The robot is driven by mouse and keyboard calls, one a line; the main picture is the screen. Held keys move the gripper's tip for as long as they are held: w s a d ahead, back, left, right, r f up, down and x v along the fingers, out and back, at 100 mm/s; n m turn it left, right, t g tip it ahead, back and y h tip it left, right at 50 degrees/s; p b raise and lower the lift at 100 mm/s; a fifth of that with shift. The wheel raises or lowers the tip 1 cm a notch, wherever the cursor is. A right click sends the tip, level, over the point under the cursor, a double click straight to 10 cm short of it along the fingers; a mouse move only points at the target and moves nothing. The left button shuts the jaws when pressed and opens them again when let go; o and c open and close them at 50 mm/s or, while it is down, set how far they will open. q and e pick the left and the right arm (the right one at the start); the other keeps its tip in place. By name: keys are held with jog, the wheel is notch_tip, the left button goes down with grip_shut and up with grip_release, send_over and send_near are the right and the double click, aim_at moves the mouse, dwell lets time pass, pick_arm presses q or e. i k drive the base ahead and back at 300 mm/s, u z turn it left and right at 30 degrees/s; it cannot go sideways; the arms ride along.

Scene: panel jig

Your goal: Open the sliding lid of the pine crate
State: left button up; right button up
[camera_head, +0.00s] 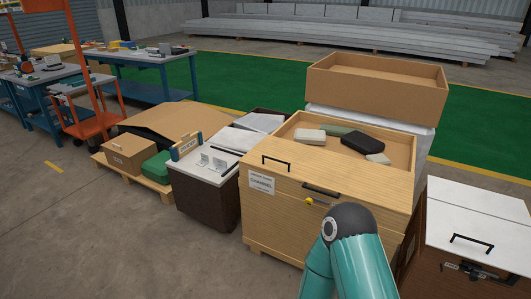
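The pine crate (280,222) stands in the middle of the view, with a paper label (262,183) on its front. The far part of its top is open, and several items lie inside, among them a white one (309,136), a black one (367,143) and a green one. A pale wooden panel that looks like the lid (340,176) spans the near part of the top. Two black handles (277,159) (321,190) and a yellow knob (309,201) show near its front. One of my teal arms hides the crate's lower right front. Neither gripper is visible.
A white-topped dark crate (480,222) stands close on the right, and another dark box with a pale top (208,190) on the left. An open cardboard-coloured box (375,92) stands behind. A pallet (135,178) holds a carton and green case. Floor is clear at front left.

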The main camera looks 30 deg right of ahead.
aim_at(390, 188)
jog(key=z, duration=0.25)
jog(key=i, duration=1.4)
jog(key=z, duration=0.75)
jog(key=i, duration=0.4)
jog(key=z, duration=0.15)
jog(key=k, duration=0.9)
jog(key=z, duration=0.15)
jog(key=i, duration=0.9)
jog(key=u, duration=0.05)
